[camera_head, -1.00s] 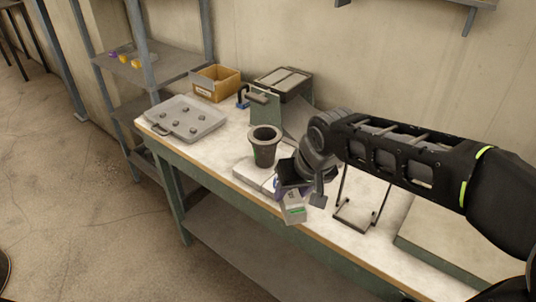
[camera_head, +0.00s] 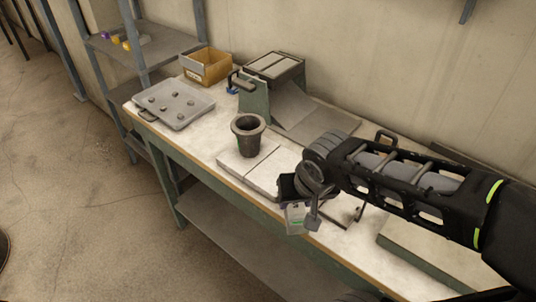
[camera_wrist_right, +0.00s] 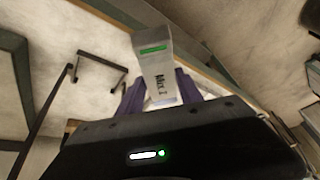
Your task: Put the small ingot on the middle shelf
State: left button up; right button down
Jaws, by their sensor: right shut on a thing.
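My right gripper (camera_head: 292,203) is shut on a light grey tapered block with a green strip, which I take to be the small ingot (camera_head: 296,218). It hangs at the bench's front edge. In the right wrist view the ingot (camera_wrist_right: 158,75) stands out between the purple fingers (camera_wrist_right: 158,100) and bears dark lettering, which looks like "Mix.1". A grey shelf unit stands at the far left. An upper shelf (camera_head: 165,46) carries small purple and yellow things; another shelf (camera_head: 117,84) is below it. Its top is out of view. My left gripper is not in view.
A dark crucible (camera_head: 248,140) stands on pale tiles (camera_head: 262,172) left of my gripper. A grey tray (camera_head: 150,97), an orange-brown box (camera_head: 208,65) and a green-sided machine (camera_head: 272,75) are further back. The floor (camera_head: 60,180) left of the bench is clear.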

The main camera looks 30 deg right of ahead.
jog(key=shift+w+d+r+p, duration=0.15)
jog(key=shift+w+d+p, duration=0.05)
jog(key=shift+w+p, duration=0.4)
jog(key=shift+w+d+r+p, duration=0.1)
jog(key=shift+w+d+p, duration=0.2)
jog(key=shift+w, duration=0.35)
jog(key=w+d, duration=0.1)
jog(key=w, duration=0.2)
jog(key=w+d+p, duration=0.1)
jog(key=w, duration=0.6)
jog(key=shift+w+d+f+p, duration=0.2)
jog(key=shift+w+d+p, duration=0.05)
jog(key=shift+d+p, duration=0.15)
jog(key=shift+w+d+r, duration=0.1)
jog(key=shift+w, duration=0.4)
jog(key=w, duration=0.1)
jog(key=w+p, duration=0.1)
jog(key=shift+w+d, duration=0.35)
jog(key=shift+d, duration=0.05)
jog(key=shift+f, duration=0.85)
